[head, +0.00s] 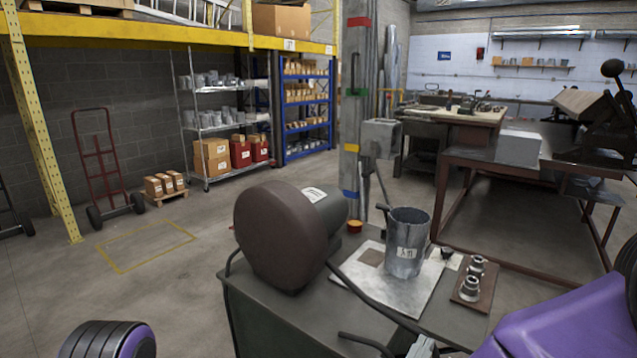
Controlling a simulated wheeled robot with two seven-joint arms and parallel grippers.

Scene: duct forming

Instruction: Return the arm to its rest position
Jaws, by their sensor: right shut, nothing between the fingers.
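My right arm (570,325), with a purple shell, comes in at the bottom right. My right gripper (423,346) shows in small part at the bottom edge, near the front of the grey bench; it is shut and empty, and most of it is cut off. A dark link with a purple rim, of my left arm (105,341), shows at the bottom left; my left gripper is out of view.
A brown-faced machine drum (280,236) and dark rods stand on the bench (262,325). Two metal fittings (471,286) sit on a small brown board. A workbench (455,158) stands behind, right of a column (355,100). The floor at left is mostly clear around a hand truck (100,165).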

